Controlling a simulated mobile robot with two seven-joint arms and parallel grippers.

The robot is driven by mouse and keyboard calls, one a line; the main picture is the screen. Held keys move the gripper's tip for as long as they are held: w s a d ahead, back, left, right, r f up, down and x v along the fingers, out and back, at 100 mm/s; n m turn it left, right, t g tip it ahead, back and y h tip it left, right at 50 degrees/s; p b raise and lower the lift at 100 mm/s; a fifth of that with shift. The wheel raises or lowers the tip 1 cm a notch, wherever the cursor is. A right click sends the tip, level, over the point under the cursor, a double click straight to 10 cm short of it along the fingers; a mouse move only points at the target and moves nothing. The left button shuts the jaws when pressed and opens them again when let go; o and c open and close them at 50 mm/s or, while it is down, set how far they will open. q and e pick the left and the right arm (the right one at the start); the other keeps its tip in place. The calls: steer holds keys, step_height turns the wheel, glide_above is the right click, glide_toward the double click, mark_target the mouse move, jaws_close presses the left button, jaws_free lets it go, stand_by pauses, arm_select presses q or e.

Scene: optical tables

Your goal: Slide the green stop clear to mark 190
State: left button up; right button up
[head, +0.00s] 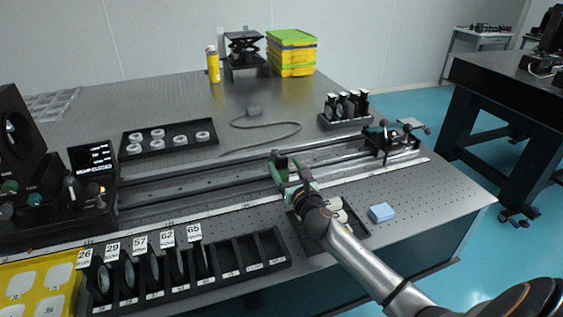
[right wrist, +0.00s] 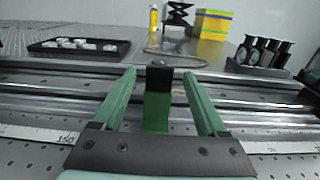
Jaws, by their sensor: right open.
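The green stop (right wrist: 157,112) is an upright green block with a black top, standing at the rail (right wrist: 258,98) in the right wrist view. My right gripper (right wrist: 163,78) is open, with one green finger on each side of the stop and visible gaps between. In the head view the right gripper (head: 289,166) reaches over the middle of the rail (head: 225,188) and partly covers the stop. A white scale strip (head: 378,171) runs along the rail's near side. In the right wrist view its mark 150 is legible left of the gripper; mark 190 cannot be read. My left gripper is out of view.
A lens rack (head: 190,277) with numbered holders stands in front of the rail. A dark tray (head: 357,229) lies partly under my right arm, beside a blue block (head: 381,212). A post mount (head: 392,142) sits at the rail's right end. A grey cable (head: 285,135) lies behind.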

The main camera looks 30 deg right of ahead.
mark_target(282, 162)
steer(key=shift+x, duration=1.65)
steer(key=shift+c, duration=0.2)
jaws_close()
